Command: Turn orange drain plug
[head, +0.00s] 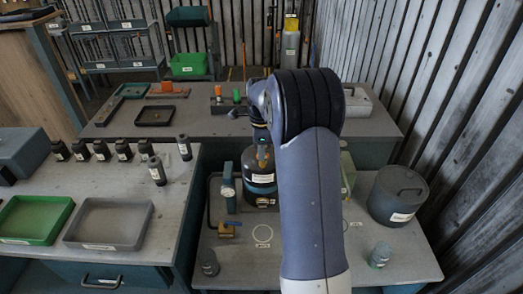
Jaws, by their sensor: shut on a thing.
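My arm reaches up through the middle of the head view, and its wrist bends down at the left. My gripper (262,140) is a small dark shape below the wrist, over the top of a black vessel (258,172) with a teal band. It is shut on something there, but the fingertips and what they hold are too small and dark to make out. I cannot pick out an orange drain plug on the vessel. An orange piece (217,90) stands beside a green one (236,95) on the back bench.
A teal gauge post (228,182) and a brass valve (226,230) stand left of the vessel. A grey lidded canister (397,196) stands at right. Green (33,243) and grey (85,243) trays lie on the left bench. My arm hides part of the middle table.

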